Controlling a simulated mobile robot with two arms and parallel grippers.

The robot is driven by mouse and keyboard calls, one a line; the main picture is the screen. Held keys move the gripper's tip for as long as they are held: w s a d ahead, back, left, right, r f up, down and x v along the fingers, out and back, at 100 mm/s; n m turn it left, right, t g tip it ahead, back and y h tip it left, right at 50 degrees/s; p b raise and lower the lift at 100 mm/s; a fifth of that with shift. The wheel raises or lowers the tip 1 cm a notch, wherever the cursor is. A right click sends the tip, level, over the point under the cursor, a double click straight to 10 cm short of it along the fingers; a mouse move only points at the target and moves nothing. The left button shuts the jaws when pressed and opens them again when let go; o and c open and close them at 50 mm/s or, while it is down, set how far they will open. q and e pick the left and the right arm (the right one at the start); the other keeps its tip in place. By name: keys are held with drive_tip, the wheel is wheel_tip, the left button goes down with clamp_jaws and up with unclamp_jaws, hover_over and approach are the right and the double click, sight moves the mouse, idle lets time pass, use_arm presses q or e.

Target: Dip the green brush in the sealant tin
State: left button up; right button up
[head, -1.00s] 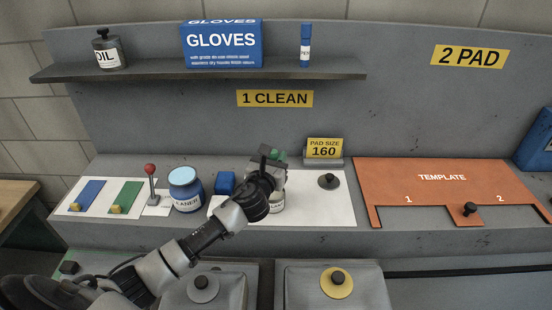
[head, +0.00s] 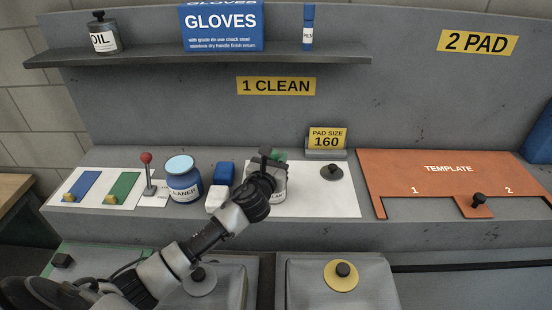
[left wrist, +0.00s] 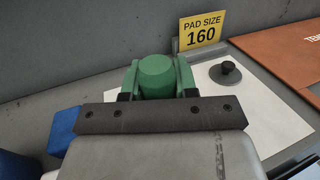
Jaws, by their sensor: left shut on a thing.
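My left gripper (head: 272,157) is shut on a green brush (head: 277,155), which shows only as a small green part at the fingers in the head view. In the left wrist view the green brush (left wrist: 157,77) shows its round top between the fingers. The sealant tin (head: 279,197), pale with a partly hidden label, is on the white mat, mostly behind my left gripper and wrist. The gripper appears above the tin. The lower end of the brush is hidden, so I cannot tell whether it is inside the tin. My right gripper is not in view.
A blue cleaner jar (head: 183,181) and a blue-and-white block (head: 218,196) stand to the left of the tin. A dark knobbed disc (head: 331,172) and a pad-size sign (head: 327,140) are to the right. The orange template (head: 450,175) lies further right. A shelf (head: 270,65) overhangs behind.

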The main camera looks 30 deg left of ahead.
use_arm(q)
drive_tip(key=shift+f+b, duration=0.4)
drive_tip(key=shift+f, duration=0.15)
idle(0.5)
drive_tip(key=shift+s+f, duration=0.1)
drive_tip(key=shift+f, duration=0.05)
idle(1.1)
wheel_tip(320, 180, up, 7)
drive_tip(key=p, duration=0.7)
drive_tip(key=shift+r+p, duration=0.2)
drive_tip(key=shift+p, duration=0.2)
idle(0.4)
